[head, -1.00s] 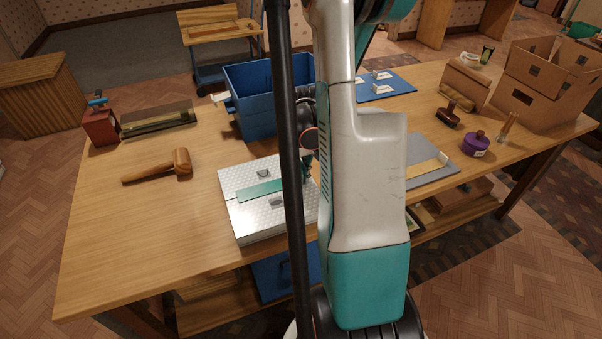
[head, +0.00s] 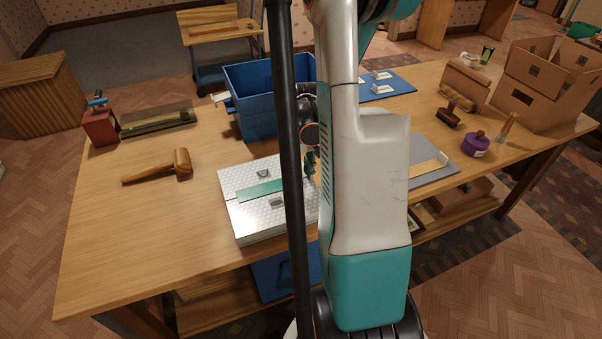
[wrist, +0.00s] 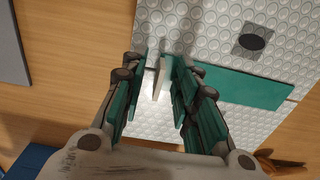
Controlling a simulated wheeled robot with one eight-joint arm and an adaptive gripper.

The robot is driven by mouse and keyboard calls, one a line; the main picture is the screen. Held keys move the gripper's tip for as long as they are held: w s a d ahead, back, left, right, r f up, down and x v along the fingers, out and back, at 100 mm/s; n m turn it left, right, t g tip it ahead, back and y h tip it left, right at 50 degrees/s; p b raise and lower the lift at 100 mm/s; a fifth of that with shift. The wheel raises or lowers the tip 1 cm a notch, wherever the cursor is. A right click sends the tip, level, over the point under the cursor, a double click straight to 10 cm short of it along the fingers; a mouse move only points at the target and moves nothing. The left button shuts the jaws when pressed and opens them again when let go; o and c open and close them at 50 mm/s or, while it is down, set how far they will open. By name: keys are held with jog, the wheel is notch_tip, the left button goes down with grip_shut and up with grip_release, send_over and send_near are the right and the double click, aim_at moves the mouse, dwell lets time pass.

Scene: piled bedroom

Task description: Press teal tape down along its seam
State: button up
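The teal tape (head: 260,190) lies as a flat strip across a seam on a silvery, dimpled box (head: 262,222); my arm hides its right part in the head view. In the wrist view the tape (wrist: 245,86) lies flat on the dimpled top (wrist: 205,30), right of my gripper. My gripper (wrist: 158,62) is over the box at the tape's left end, its two teal-padded fingers apart. A narrow pale upright piece with teal beside it shows between the fingers; I cannot tell whether it is a raised tape end or whether the fingers touch it.
A blue bin (head: 255,95) stands behind the box. A wooden mallet (head: 160,167) lies to the left. A grey board (head: 428,160), a purple round object (head: 475,145) and a cardboard box (head: 545,85) are to the right. The table's front left is clear.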

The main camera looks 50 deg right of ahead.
notch_tip(320, 180, up, 11)
dwell(0.4)
dwell(0.4)
